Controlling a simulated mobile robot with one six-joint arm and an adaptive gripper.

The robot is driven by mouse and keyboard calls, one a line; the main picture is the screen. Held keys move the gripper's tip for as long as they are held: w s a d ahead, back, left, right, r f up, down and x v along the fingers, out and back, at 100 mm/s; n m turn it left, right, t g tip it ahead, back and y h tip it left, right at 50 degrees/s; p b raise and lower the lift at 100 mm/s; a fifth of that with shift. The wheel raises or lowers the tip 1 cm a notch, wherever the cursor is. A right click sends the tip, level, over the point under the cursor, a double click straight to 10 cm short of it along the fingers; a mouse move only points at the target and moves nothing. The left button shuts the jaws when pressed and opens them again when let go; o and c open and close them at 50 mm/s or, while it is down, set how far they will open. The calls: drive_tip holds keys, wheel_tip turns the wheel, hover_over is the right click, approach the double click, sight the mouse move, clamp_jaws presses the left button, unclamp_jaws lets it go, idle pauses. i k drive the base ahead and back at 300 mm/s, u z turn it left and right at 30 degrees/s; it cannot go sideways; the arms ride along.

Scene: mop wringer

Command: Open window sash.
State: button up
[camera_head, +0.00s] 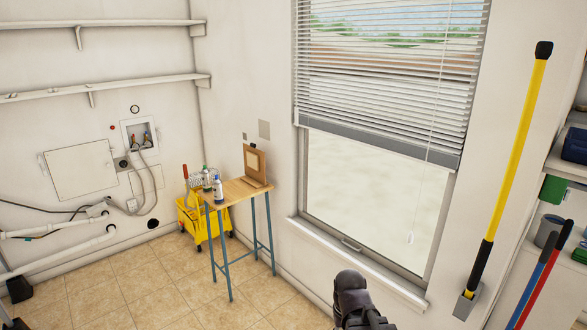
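The window sash (352,244) is the lower framed pane of the tall window on the right wall. Its bottom rail sits down along the sill (345,262), and the sash looks closed. A small grey handle (350,243) is on the bottom rail. White blinds (385,75) cover the upper part of the window, and a cord hangs in front of the glass. A dark part of my arm shows at the bottom edge, below the sill in the picture. My gripper's fingers are not visible.
A small wooden table (236,191) with bottles and a clipboard stands left of the window. A yellow mop bucket (190,222) is behind it. A yellow pole (511,150) stands upright right of the window, near shelving (540,245).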

sight(423, 282)
drive_tip(key=u, duration=0.3)
drive_tip(key=i, duration=1.2)
drive_tip(key=u, duration=0.2)
